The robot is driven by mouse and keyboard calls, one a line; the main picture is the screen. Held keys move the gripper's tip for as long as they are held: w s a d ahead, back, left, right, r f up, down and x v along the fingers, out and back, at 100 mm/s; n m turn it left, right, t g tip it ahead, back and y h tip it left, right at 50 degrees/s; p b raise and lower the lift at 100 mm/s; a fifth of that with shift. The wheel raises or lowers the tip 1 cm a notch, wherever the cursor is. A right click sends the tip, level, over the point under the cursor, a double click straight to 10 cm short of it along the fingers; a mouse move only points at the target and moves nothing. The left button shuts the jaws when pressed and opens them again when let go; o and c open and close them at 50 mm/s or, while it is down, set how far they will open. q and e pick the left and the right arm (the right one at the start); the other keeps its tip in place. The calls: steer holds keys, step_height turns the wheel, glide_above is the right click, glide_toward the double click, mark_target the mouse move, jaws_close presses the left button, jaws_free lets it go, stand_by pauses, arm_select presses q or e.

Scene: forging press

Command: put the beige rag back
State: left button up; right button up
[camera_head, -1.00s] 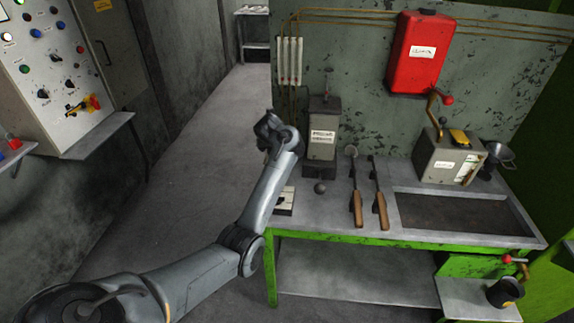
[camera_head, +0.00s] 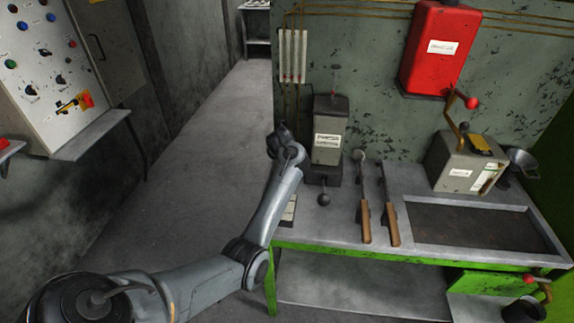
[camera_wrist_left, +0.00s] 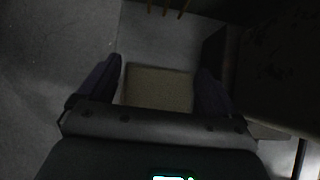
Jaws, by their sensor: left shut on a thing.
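In the left wrist view the beige rag (camera_wrist_left: 158,90) shows as a flat, dull beige patch between the two dark fingers of my left gripper (camera_wrist_left: 155,82). The gripper is shut on it. In the head view my left arm reaches up from the lower left, and its dark wrist end (camera_head: 285,145) is left of the grey box on the bench. The rag and the fingertips are hidden there. My right gripper is in neither view.
The green-edged bench (camera_head: 340,235) carries a grey box with a ball lever (camera_head: 328,135), two wooden-handled tools (camera_head: 379,222), a sunken tray (camera_head: 405,233) and a cranked box (camera_head: 462,165). A red wall box (camera_head: 438,48) hangs above. Open floor (camera_head: 190,160) lies left of the bench.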

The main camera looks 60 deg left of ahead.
arm_select(q)
step_height(320, 180, down, 3)
steer(key=shift+s+f+b, duration=0.1)
steer(key=shift+b, duration=0.3)
steer(key=shift+f, duration=0.1)
steer(key=o, duration=1.1)
steer(key=shift+c, duration=0.2)
